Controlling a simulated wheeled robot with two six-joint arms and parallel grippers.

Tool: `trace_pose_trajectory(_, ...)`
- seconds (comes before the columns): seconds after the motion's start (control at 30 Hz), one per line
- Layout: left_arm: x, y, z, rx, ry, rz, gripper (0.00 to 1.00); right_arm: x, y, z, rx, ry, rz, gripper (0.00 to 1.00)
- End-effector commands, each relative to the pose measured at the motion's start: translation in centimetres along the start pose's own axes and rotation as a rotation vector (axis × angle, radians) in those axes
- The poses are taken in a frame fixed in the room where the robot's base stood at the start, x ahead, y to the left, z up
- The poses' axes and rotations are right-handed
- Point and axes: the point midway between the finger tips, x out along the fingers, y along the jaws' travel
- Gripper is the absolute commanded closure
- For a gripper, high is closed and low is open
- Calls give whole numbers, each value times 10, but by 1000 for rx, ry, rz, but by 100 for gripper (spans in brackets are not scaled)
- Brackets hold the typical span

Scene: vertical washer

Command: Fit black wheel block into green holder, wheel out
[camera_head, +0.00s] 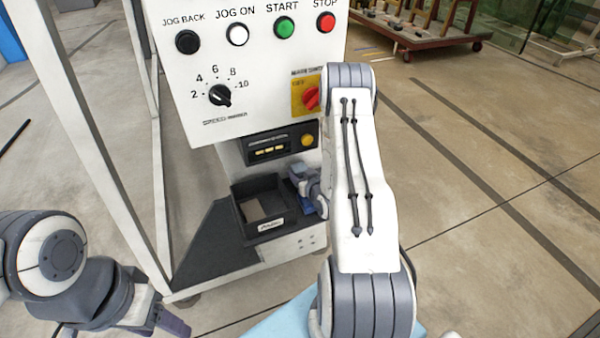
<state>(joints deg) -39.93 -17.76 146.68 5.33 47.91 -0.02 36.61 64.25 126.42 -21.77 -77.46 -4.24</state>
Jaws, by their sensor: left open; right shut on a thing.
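My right gripper (312,196) is beside the right wall of a black open tray (241,206) on the front of the white machine. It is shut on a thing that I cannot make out. My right arm hides part of this gripper. My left gripper (172,322) is low at the bottom left edge, away from the machine, and it is open with no object visible in it. I cannot make out the black wheel block or the green holder in this view.
The white control panel (265,65) with buttons, a speed dial (220,95) and a red switch (311,98) overhangs the tray. A white frame post (105,170) stands at the left. A red cart (430,40) is far back. Floor at the right is clear.

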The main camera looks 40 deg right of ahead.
Motion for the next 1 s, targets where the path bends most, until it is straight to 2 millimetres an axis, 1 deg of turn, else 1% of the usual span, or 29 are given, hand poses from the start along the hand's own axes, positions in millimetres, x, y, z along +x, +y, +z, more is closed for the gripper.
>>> trace_pose_trajectory(0.17,0,0,0,0,0,0,43,0,0,0,0,1,0,100)
trace_pose_trajectory(0.27,4,0,0,0,0,0,43,1,0,3,0,1,0,100)
trace_pose_trajectory(0.3,4,0,0,0,0,0,43,1,0,4,0,0,0,39)
trace_pose_trajectory(0.37,3,0,0,0,0,0,43,1,0,2,0,0,0,16)
trace_pose_trajectory(0.4,3,0,0,0,0,0,43,1,0,3,0,0,0,13)
trace_pose_trajectory(0.67,3,0,0,0,0,0,43,1,0,2,0,-1,0,13)
trace_pose_trajectory(0.77,-2,0,0,0,0,0,43,-1,0,-2,0,0,0,13)
trace_pose_trajectory(0.87,1,0,0,0,0,0,43,-11,1,1,2,-3,2,13)
trace_pose_trajectory(0.97,3,0,0,0,0,0,43,-31,1,1,3,-3,2,13)
trace_pose_trajectory(1.0,4,0,0,0,0,0,43,-40,2,1,4,-3,4,13)
